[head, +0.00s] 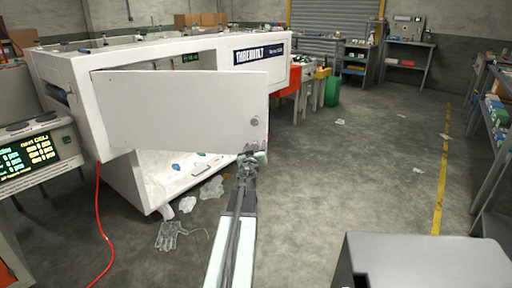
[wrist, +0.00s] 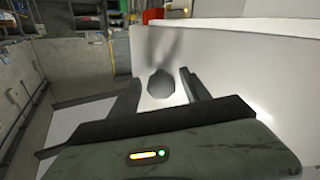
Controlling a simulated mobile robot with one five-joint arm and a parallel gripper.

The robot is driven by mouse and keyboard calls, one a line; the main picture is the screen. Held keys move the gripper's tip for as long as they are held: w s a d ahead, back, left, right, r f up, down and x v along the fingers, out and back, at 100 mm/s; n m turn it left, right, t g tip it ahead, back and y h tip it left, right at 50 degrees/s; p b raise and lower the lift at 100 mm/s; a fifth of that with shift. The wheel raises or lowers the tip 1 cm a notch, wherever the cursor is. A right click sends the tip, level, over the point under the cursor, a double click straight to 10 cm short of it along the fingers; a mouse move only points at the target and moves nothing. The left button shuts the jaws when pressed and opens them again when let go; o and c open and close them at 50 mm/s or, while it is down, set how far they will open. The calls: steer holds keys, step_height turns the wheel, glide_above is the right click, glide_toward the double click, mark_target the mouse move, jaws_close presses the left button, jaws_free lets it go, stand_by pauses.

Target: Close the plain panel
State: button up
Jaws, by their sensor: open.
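The plain panel (head: 180,105) is a blank white door on the white machine (head: 75,75). It stands swung out from the opening, with a small round grey knob (head: 254,122) near its lower right corner. My gripper (head: 252,149) is just below the knob in the head view, by the panel's right end. In the wrist view the panel's white face (wrist: 245,65) fills the right side. The round dark spot (wrist: 161,84), likely the knob, shows between the fingers of my open gripper (wrist: 160,80). I cannot tell whether the fingers touch the panel.
Clear plastic gloves and scraps (head: 172,235) lie on the floor below the machine. A red cable (head: 100,215) runs down at the left by a display unit (head: 35,150). A grey box top (head: 425,262) is at the lower right. The floor (head: 345,180) to the right is mostly clear.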

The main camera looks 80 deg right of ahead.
jaws_close()
steer(key=shift+s, duration=0.15)
stand_by(1.1)
